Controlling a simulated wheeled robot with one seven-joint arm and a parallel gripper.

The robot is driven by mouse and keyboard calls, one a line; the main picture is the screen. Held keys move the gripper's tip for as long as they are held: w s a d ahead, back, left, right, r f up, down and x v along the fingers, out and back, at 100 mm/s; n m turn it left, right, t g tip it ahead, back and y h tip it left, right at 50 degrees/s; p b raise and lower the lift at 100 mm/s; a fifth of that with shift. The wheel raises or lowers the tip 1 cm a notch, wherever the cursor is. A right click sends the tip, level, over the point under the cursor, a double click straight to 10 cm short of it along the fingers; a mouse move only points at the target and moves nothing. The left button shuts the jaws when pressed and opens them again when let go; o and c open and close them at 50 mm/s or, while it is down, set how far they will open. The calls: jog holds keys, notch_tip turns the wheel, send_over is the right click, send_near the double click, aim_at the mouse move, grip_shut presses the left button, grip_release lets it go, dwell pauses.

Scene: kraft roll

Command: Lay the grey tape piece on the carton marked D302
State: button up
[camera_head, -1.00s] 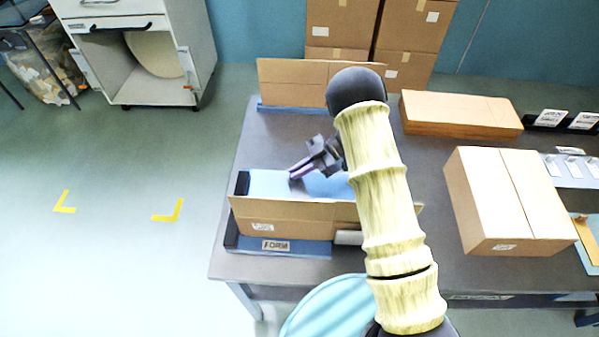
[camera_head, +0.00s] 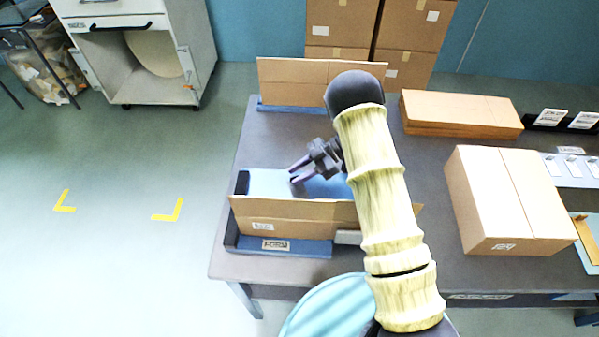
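My gripper (camera_head: 293,175) is left of my arm, its two dark fingers spread with a visible gap and nothing clear between them. It is above the light blue surface (camera_head: 268,184) behind the front brown carton panel (camera_head: 297,226). That panel stands upright in a blue stand (camera_head: 305,249) bearing a small printed marker. I cannot read D302 on any label. A closed brown carton (camera_head: 510,195) stands at the right with a small label. I cannot make out the grey tape piece for certain; a dark patch (camera_head: 298,187) lies just below the fingertips.
Another upright carton panel (camera_head: 290,82) stands at the table's back left. Flat cartons (camera_head: 460,113) lie at the back right, near black holders (camera_head: 548,120) with white labels. A small grey block (camera_head: 348,237) sits by the front stand. The table (camera_head: 425,160) is bare between the cartons.

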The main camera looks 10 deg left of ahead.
jog(key=b+v, duration=0.1)
jog(key=v, duration=1.1)
jog(key=shift+o, duration=0.5)
